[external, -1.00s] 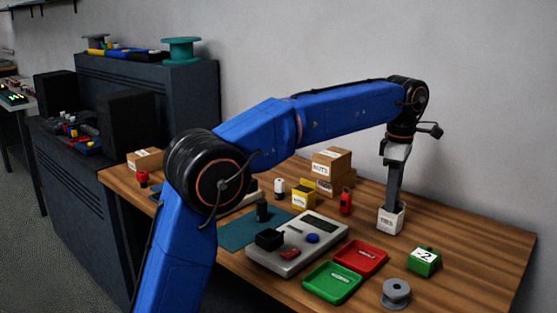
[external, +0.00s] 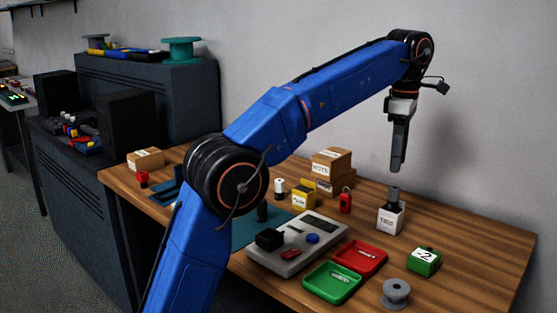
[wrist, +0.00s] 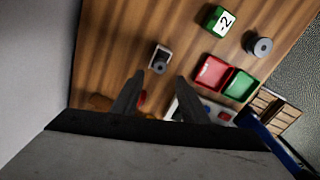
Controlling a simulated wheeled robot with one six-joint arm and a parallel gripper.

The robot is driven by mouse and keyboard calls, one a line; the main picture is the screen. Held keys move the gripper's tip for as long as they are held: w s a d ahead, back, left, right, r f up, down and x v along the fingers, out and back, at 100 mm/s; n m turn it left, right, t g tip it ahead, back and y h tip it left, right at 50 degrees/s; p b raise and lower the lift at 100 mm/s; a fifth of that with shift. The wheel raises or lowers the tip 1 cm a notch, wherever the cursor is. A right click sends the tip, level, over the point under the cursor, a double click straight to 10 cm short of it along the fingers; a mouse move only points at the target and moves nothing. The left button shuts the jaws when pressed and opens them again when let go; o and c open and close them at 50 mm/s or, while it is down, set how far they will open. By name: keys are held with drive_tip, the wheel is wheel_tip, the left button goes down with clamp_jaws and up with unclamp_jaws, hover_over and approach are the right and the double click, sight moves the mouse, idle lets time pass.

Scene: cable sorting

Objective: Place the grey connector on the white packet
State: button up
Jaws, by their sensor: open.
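The grey connector (external: 394,194) stands upright on top of the white packet (external: 390,219), a small labelled box at the right rear of the wooden table. In the wrist view the grey connector (wrist: 159,67) shows as a dark round shape over the white packet (wrist: 153,57). My gripper (external: 397,169) is above the connector with a clear gap between them. In the wrist view its two fingers (wrist: 156,92) are spread apart with nothing between them.
A green box marked -2 (external: 424,262) and a grey spool (external: 396,293) stand to the right front. Red (external: 360,258) and green (external: 331,283) trays lie in front. A red object (external: 345,202) and cardboard boxes (external: 331,164) stand to the left. Table right of the packet is clear.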

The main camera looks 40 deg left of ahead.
drive_tip(key=shift+r, duration=0.85)
